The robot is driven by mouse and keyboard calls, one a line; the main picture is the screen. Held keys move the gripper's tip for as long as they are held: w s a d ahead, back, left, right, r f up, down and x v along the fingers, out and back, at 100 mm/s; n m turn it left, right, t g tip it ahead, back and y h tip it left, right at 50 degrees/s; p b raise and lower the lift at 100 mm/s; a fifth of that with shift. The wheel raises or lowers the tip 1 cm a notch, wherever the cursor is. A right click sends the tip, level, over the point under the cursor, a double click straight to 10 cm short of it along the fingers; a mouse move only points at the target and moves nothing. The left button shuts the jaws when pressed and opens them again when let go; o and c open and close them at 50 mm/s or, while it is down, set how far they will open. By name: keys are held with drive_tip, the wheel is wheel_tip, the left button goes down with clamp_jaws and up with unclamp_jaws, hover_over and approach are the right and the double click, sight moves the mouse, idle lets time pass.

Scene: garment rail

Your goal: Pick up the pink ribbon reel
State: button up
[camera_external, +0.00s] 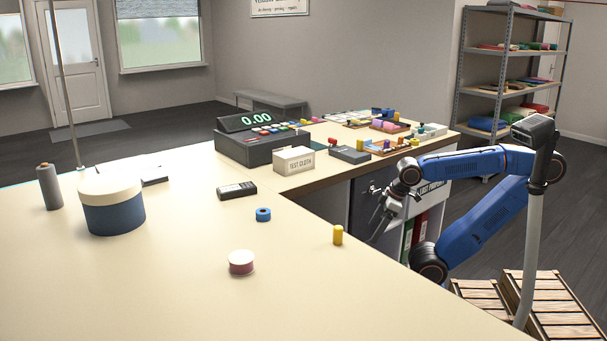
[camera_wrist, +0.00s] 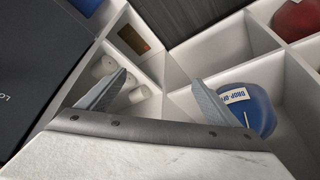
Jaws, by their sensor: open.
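The pink ribbon reel (camera_external: 241,262) is a short round reel with a pale top. It lies flat on the cream counter (camera_external: 180,270) in the front middle of the external view. My gripper (camera_external: 382,222) is off the counter's right edge, well to the right of the reel and pointing downward. In the wrist view my gripper (camera_wrist: 160,82) is open, its two grey fingers apart with nothing between them. The reel does not show in the wrist view.
A blue ring (camera_external: 263,214) and a yellow spool (camera_external: 338,235) stand near the reel. A blue round box (camera_external: 112,205), a cash register (camera_external: 262,140) and a test cloth box (camera_external: 294,160) stand farther back. Below my gripper are white compartments with a blue bag (camera_wrist: 250,108).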

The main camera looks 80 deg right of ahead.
drive_tip(key=shift+c, duration=0.7)
drive_tip(key=c, duration=0.4)
drive_tip(key=shift+o, duration=0.2)
